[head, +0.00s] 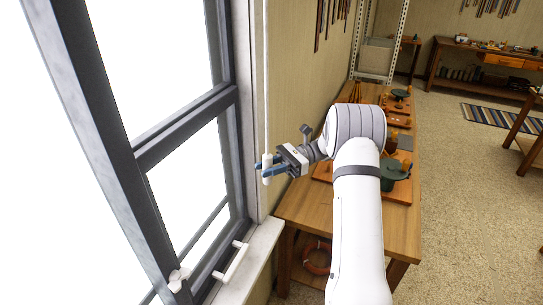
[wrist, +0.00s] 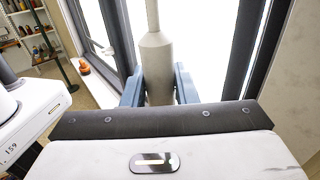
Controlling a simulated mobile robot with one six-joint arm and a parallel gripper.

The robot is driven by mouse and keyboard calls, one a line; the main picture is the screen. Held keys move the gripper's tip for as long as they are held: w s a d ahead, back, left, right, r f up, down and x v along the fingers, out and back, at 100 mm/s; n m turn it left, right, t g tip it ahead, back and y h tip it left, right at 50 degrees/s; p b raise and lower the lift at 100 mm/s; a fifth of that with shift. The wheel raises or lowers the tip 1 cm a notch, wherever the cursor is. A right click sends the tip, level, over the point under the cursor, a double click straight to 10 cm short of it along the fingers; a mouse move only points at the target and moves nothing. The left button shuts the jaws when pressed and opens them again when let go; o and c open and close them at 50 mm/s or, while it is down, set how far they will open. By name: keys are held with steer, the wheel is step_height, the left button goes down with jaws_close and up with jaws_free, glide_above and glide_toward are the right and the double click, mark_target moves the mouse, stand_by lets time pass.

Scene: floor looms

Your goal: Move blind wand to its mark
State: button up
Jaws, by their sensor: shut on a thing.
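The blind wand (head: 266,80) is a thin white rod hanging upright beside the window frame, with a thicker handle at its lower end. My gripper (head: 265,168) is shut around that handle, its blue fingers on either side. In the wrist view the wand's pale handle (wrist: 156,62) stands between the two blue fingers of my gripper (wrist: 159,88), with the narrower rod above it. The wand's top end is outside the head view. I cannot make out a mark for the wand in either view.
The window (head: 185,150) with its dark frame is close on the left, with a white sill (head: 250,262) below. A wooden bench (head: 310,222) with tools stands right of my gripper. Open carpeted floor (head: 455,190) lies farther right.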

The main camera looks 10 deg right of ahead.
steer(key=shift+r+n+g+p, duration=0.2)
steer(key=shift+n+g+p, duration=0.3)
steer(key=shift+p, duration=0.75)
steer(key=shift+f+g+p, duration=0.25)
steer(key=shift+g+p, duration=0.05)
steer(key=o, duration=0.9)
steer(key=shift+s+a, duration=0.1)
steer(key=shift+a, duration=0.05)
steer(key=shift+o, duration=0.3)
